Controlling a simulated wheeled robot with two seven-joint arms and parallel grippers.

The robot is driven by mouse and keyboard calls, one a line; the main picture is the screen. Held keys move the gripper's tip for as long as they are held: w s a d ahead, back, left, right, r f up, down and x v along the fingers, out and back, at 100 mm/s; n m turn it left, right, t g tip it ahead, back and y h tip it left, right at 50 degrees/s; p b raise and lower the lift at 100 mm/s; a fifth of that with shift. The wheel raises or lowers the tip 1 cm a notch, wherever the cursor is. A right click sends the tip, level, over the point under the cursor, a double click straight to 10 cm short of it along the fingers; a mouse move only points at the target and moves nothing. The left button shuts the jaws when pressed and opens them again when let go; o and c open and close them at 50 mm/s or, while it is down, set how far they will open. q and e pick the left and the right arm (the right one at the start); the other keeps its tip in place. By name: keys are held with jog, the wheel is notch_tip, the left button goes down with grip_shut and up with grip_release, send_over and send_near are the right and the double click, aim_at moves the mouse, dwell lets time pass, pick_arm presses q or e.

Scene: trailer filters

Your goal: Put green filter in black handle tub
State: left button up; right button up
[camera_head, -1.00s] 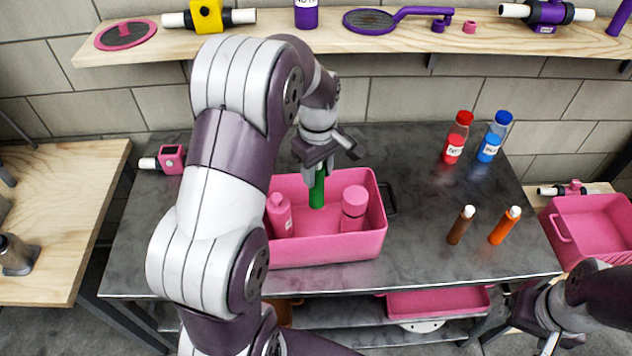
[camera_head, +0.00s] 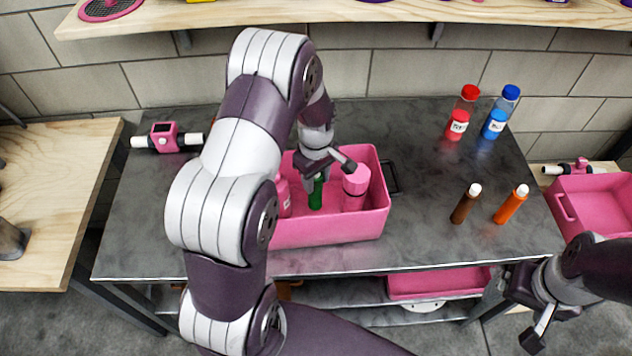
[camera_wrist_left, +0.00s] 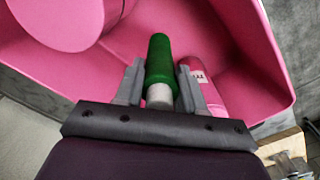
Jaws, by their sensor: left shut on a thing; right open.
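The green filter (camera_head: 316,196) is a green cylinder with a pale end, which shows in the left wrist view (camera_wrist_left: 159,58). My left gripper (camera_head: 317,176) is shut on it from above. The filter is inside the walls of the pink tub (camera_head: 330,229), between two pink bottles. A black handle (camera_head: 391,177) is on the tub's right side. I cannot tell whether the filter touches the tub floor. My arm hides the tub's left end. My right gripper (camera_head: 522,312) is open and empty at the lower right, in front of the table.
A pink bottle (camera_head: 355,188) stands right of the filter, another (camera_head: 284,198) left. Red (camera_head: 461,113) and blue (camera_head: 500,113) bottles stand back right, with brown (camera_head: 466,204) and orange (camera_head: 511,205) tubes nearer. Another pink tub (camera_head: 596,200) is far right.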

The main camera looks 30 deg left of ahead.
aim_at(316, 186)
pick_arm(q)
notch_tip(316, 186, down, 3)
jog(key=shift+s+r, duration=0.15)
jog(key=shift+r, duration=0.05)
jog(key=shift+f, duration=0.2)
jog(key=o, duration=1)
jog(key=shift+o, duration=0.2)
jog(key=shift+w+r, duration=0.2)
jog(key=shift+r, duration=0.15)
notch_tip(316, 186, up, 11)
jog(key=shift+s+f+b, duration=0.1)
jog(key=shift+b, duration=0.7)
jog(key=shift+s+d+r+m, duration=0.3)
jog(key=shift+d+r+m, duration=0.1)
jog(key=shift+r+m, duration=0.1)
jog(key=s+d+m+t, duration=0.1)
jog(key=s+d+m, duration=0.6)
jog(key=s+m, duration=0.6)
jog(key=shift+d+r, duration=0.3)
